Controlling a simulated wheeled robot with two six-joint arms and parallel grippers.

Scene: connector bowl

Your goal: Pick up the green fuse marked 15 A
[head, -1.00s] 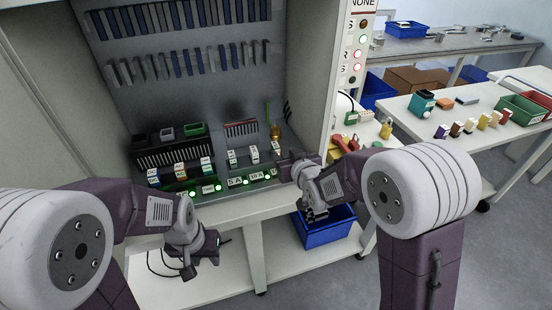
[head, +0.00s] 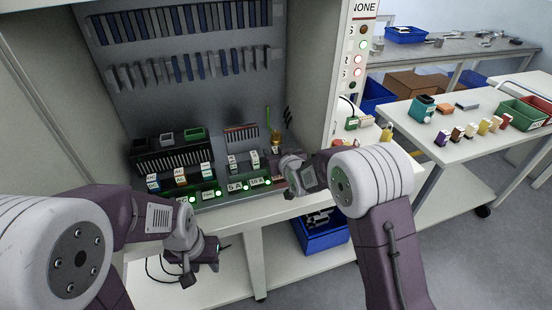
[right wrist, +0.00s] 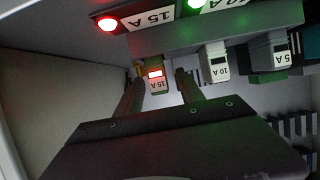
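In the right wrist view, a fuse with a white label reading 15 A (right wrist: 157,85) stands under the 15 A panel label (right wrist: 153,20). A red window is lit on it; its body colour is hard to tell. My right gripper (right wrist: 160,75) is open, with one finger on each side of this fuse; contact is not clear. In the head view, my right gripper (head: 283,181) is at the right end of the fuse row and hides that fuse. My left gripper (head: 190,268) hangs low in front of the bench; its fingers are not clear.
A 10 A fuse (right wrist: 216,62) and a 5 A fuse (right wrist: 271,58) stand beside the 15 A place. A red lamp (right wrist: 107,24) glows by the 15 A label. A blue bin (head: 322,236) sits below. A side table (head: 455,150) holds coloured parts.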

